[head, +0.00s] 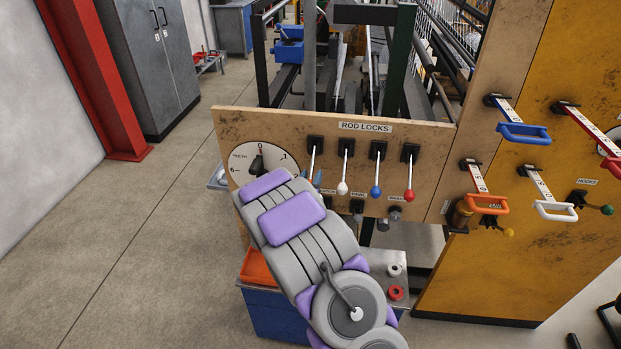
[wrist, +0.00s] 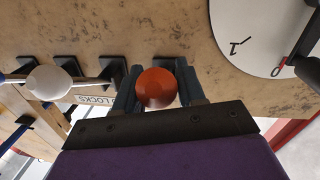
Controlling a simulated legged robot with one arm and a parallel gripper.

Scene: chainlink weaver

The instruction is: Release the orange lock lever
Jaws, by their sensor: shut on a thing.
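The orange lock lever's round knob (wrist: 157,88) sits between the two dark fingers of my gripper (wrist: 158,92) in the wrist view. My gripper is shut on the knob. In the head view, the leftmost lever's shaft (head: 312,158) hangs down from its black mount under the ROD LOCKS label, like the levers beside it. Its knob is hidden there behind my arm and gripper.
The white lever (head: 343,187), blue lever (head: 376,191) and red lever (head: 409,195) hang to the right on the same board (head: 435,160). A TEETH dial (head: 240,160) is to the left. Pull handles (head: 524,134) stick out on the right panel. Open floor lies left.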

